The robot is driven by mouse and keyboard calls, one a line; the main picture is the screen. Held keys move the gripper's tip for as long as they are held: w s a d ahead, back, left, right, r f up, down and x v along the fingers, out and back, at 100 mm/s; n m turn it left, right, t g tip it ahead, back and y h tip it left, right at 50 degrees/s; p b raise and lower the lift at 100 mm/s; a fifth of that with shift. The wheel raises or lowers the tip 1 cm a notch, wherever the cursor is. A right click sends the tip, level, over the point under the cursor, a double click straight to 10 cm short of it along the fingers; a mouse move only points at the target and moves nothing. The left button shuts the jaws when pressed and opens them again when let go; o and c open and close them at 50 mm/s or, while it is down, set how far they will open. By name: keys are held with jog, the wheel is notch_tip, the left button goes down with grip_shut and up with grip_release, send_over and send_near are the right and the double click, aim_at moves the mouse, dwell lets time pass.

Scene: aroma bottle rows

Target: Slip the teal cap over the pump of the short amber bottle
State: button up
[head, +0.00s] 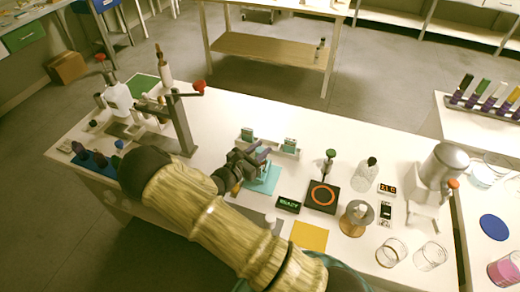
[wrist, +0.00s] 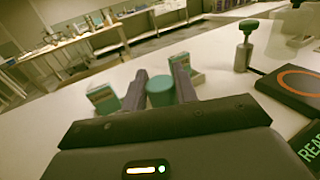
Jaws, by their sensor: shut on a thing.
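The teal cap (wrist: 160,93) shows between the two fingers of my gripper (wrist: 160,88) in the wrist view, and the fingers are shut on it. In the head view my gripper (head: 259,156) is over the teal mat (head: 268,184) near the middle of the table, and the fingers largely hide the cap there. I cannot pick out the short amber bottle or its pump for certain. Several small dark bottles (head: 100,159) stand on a blue tray at the table's left end, too small to tell their colour.
Two teal-and-white boxes (head: 247,134) (head: 290,145) stand behind my gripper. To the right are a READY sign (head: 288,204), a black pad with an orange ring (head: 322,196) and a green-topped stand (head: 329,158). A post stand (head: 181,125) rises at left. Bare table lies behind the boxes.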

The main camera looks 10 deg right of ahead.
dwell(0.3)
jog(key=o, duration=1.4)
jog(key=shift+r, duration=0.1)
jog(key=shift+r+p, duration=3.1)
jog(key=shift+r, duration=0.35)
